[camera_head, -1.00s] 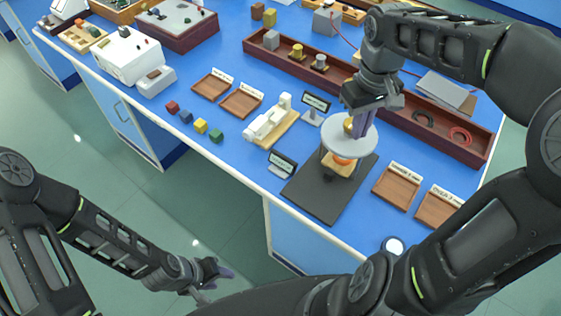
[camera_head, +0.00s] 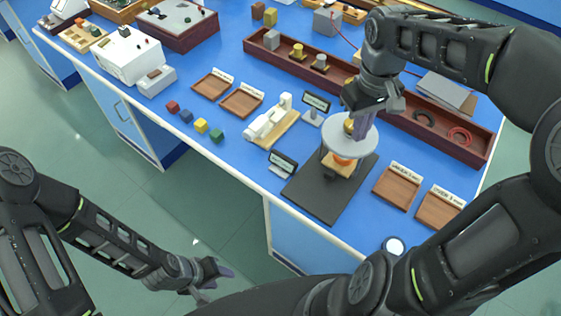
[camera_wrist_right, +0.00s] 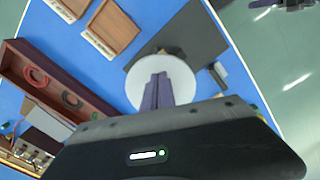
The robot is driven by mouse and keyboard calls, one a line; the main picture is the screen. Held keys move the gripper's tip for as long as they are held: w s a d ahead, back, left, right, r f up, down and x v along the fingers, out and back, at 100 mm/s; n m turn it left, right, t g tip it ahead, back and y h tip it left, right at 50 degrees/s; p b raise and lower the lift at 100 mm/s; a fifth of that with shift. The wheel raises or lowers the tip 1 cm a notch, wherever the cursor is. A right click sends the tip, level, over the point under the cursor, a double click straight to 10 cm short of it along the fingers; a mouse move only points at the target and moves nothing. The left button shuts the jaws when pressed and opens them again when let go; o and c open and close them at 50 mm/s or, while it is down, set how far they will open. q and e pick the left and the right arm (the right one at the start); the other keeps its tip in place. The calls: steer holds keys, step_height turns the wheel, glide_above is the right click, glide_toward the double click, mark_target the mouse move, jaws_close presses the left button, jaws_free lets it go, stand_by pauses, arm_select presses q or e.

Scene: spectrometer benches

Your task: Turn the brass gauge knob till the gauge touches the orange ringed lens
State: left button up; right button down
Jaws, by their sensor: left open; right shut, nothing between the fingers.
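The gauge stands on a dark mat (camera_head: 316,202), with a pale round disc (camera_head: 345,142) on top. The brass knob (camera_head: 349,126) shows in small part above the disc, beside my right fingers. The orange ringed lens (camera_head: 343,160) sits under the disc on a wooden block; the disc hides whether anything touches it. My right gripper (camera_head: 362,128) is shut with its fingers pointing down at the disc by the knob. In the right wrist view the purple fingers (camera_wrist_right: 157,92) lie together over the white disc (camera_wrist_right: 165,85). My left gripper (camera_head: 222,272) is open and empty over the floor.
A long dark red tray (camera_head: 385,108) with weights and rings runs behind the gauge. Wooden trays (camera_head: 397,187) lie right of the mat. A small dark display (camera_head: 283,162) stands at the mat's left, and a white instrument (camera_head: 270,120) is further left.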

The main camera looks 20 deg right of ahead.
steer(key=shift+r, duration=0.1)
step_height(320, 180, up, 6)
steer(key=p, duration=0.4)
steer(key=shift+p, duration=0.4)
steer(key=shift+w+d+r+p, duration=0.25)
steer(key=shift+d+r+p, duration=0.15)
steer(key=shift+d+p, duration=0.15)
steer(key=shift+f, duration=0.1)
